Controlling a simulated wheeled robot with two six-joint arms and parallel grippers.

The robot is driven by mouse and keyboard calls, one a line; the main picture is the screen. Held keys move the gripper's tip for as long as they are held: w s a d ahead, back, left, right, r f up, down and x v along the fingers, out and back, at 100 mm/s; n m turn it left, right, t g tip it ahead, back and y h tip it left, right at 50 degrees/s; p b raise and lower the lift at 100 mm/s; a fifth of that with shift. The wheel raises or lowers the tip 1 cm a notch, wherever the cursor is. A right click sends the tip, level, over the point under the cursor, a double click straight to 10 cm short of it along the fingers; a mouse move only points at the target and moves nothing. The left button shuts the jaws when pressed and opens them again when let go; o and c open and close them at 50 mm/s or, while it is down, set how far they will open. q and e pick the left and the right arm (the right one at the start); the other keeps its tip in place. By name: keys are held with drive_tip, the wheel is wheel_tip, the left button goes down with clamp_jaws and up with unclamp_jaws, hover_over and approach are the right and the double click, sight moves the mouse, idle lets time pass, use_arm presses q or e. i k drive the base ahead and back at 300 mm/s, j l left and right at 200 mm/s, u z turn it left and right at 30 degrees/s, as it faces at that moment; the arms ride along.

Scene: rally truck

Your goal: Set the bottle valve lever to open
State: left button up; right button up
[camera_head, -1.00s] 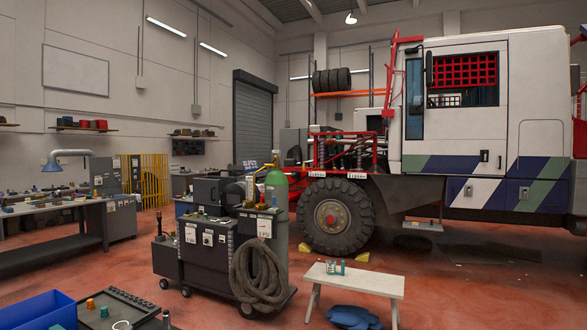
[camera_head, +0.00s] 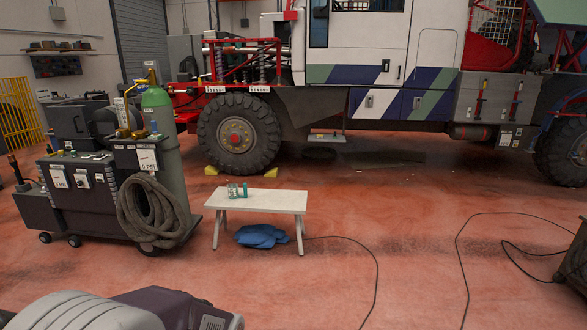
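A green-topped gas bottle (camera_head: 158,112) stands upright at the back of a wheeled grey welding cart (camera_head: 95,190), left of centre. A small yellow valve fitting (camera_head: 151,76) sits on top of the bottle. The lever and its setting are too small to make out. Brass fittings (camera_head: 128,133) show on the cart top in front of the bottle. Neither gripper is in view. Part of my own arm shows at the bottom left, well short of the cart.
A low white bench (camera_head: 262,202) with a small green-and-clear item (camera_head: 237,190) stands right of the cart, a blue cloth (camera_head: 262,236) under it. A coiled hose (camera_head: 152,212) hangs on the cart. Black cables (camera_head: 376,270) cross the open red floor. A truck (camera_head: 385,70) stands behind.

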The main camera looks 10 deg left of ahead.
sight(144, 81)
drive_tip(key=i+j+u, duration=0.2)
drive_tip(key=i, duration=0.25)
drive_tip(key=i+l+u, duration=0.15)
drive_tip(key=i, duration=0.3)
drive_tip(key=i+u, duration=0.2)
drive_tip(key=i, duration=0.3)
drive_tip(key=i+l+u, duration=0.2)
drive_tip(key=i, duration=0.25)
drive_tip(key=i+l+u, duration=0.2)
drive_tip(key=i, duration=0.25)
drive_tip(key=i+l+u, duration=0.15)
drive_tip(key=i, duration=0.3)
drive_tip(key=i+j+u, duration=0.2)
drive_tip(key=i+u, duration=0.2)
drive_tip(key=i, duration=0.85)
drive_tip(key=i+l+u, duration=0.15)
drive_tip(key=i+u, duration=0.3)
drive_tip(key=i, duration=0.8)
